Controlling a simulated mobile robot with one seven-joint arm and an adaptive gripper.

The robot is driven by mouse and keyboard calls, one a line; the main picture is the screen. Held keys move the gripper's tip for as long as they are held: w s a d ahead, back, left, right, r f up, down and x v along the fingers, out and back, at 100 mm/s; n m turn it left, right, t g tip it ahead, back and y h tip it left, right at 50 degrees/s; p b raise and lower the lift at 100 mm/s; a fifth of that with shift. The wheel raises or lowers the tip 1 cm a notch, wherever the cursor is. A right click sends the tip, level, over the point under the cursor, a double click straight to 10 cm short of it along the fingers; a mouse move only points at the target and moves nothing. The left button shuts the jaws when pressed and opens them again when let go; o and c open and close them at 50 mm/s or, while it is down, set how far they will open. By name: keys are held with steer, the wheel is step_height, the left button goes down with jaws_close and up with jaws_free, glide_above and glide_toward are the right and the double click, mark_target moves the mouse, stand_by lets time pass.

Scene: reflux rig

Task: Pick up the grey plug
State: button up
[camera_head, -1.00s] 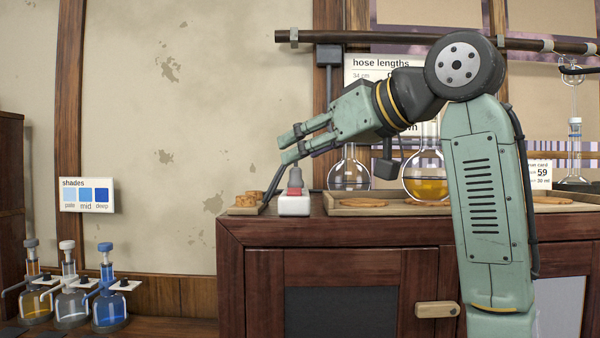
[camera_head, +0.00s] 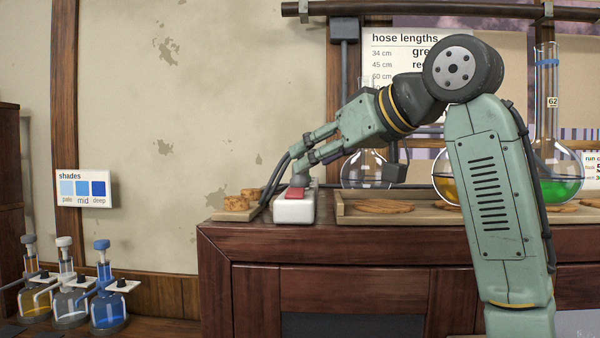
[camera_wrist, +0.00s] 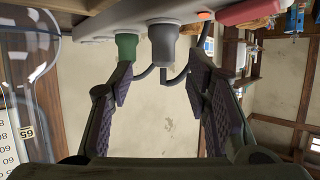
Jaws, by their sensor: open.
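The grey plug (camera_wrist: 163,42) stands in a power strip (camera_wrist: 96,24) and shows between my gripper's (camera_wrist: 163,72) open fingers in the wrist view, slightly beyond the fingertips. Nothing is held. A green plug (camera_wrist: 125,46) sits beside it in the same strip, close to the left finger. In the head view the grey plug (camera_head: 299,177) rises from the white strip (camera_head: 294,211), just below and left of my gripper (camera_head: 307,148). The green plug cannot be made out there.
A red switch (camera_head: 297,194) is on the strip's near end. Dark cables run down left of the strip beside cork pieces (camera_head: 240,201). A tray (camera_head: 345,213) and glass flasks (camera_head: 562,180) stand to the right on the cabinet.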

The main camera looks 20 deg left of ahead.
steer(key=x, duration=0.1)
steer(key=p+x, duration=0.1)
steer(key=x, duration=0.1)
steer(key=shift+a+r+p, duration=0.15)
steer(key=shift+a+p, duration=0.15)
steer(key=shift+a, duration=0.2)
steer(key=shift+w+a+f, duration=0.25)
steer(key=shift+w+a, duration=0.05)
steer(key=shift+a, duration=0.1)
steer(key=shift+c, duration=0.5)
jaws_close()
